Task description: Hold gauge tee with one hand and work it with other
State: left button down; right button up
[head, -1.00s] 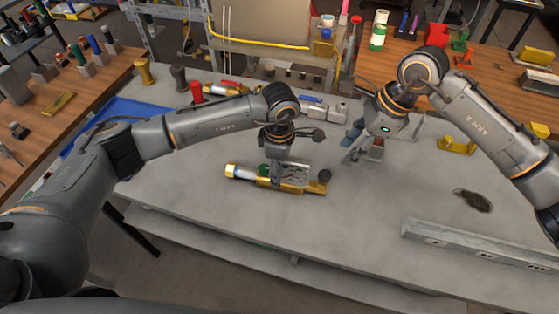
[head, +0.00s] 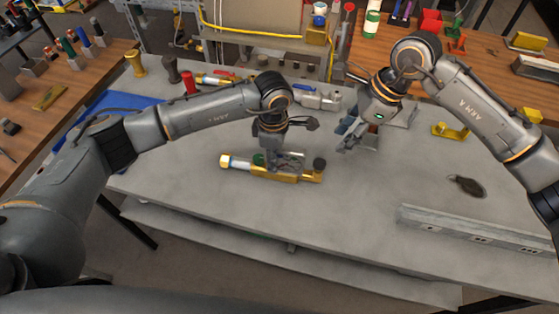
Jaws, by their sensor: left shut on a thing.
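The gauge tee (head: 300,177) is a brass piece with a pale cylinder and a gold hex end at its left and a dark round knob at its right. It lies on the grey bench near the middle of the head view. My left gripper (head: 273,162) points down over it and is shut on it; the fingers and a green part beside them are partly hidden. My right gripper (head: 346,141) is up and to the right of the tee, apart from it. Its fingers point down and left, and their gap is not clear.
The grey bench (head: 220,215) is clear in front of the tee. A grey rail (head: 470,235) lies along the right front. A yellow bracket (head: 450,131) and a dark flat piece (head: 467,186) lie at right. Fittings and a blue mat (head: 118,108) are at the back left.

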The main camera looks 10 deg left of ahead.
dwell(0.7)
jog(key=shift+m, duration=0.3)
jog(key=c, duration=0.7)
jog(key=shift+m, duration=0.4)
grip_shut()
jog(key=d+r+n+y, duration=0.1)
jog(key=n, duration=1)
jog(key=d+r+n+y, duration=0.1)
jog(key=d+n+y, duration=0.1)
jog(key=n, duration=1)
jog(key=s+d+n+t+y, duration=0.1)
jog(key=d+n+y, duration=0.1)
jog(key=n, duration=1)
jog(key=shift+r, duration=0.4)
